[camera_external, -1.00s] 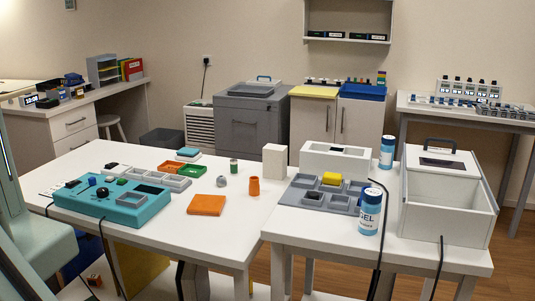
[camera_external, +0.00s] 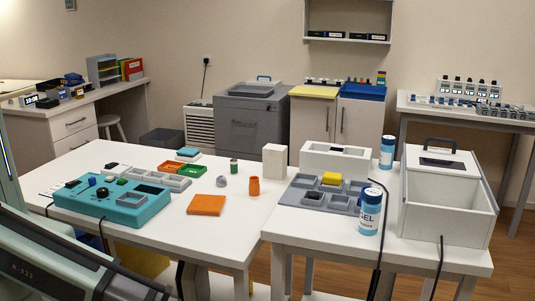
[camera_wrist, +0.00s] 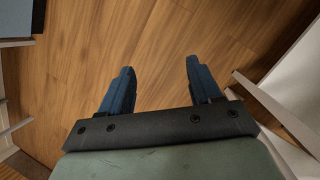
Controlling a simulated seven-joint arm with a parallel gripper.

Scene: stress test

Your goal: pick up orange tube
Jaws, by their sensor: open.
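The orange tube (camera_external: 254,186) stands upright on the white table (camera_external: 228,216) in the external view, right of a small grey piece and near the table's right side. My gripper (camera_wrist: 158,80) shows in the wrist view with its two blue fingers apart and nothing between them. It points down at the wooden floor. The tube is not in the wrist view. In the external view my arm is at the lower left, well away from the tube, and my fingers are out of sight.
An orange flat square (camera_external: 206,205), a teal device (camera_external: 112,203), a green tube (camera_external: 234,166) and a white block (camera_external: 275,161) are on the same table. A second table (camera_external: 320,226) holds a grey tray (camera_external: 305,198), gel bottles (camera_external: 369,212) and a white box (camera_external: 447,212).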

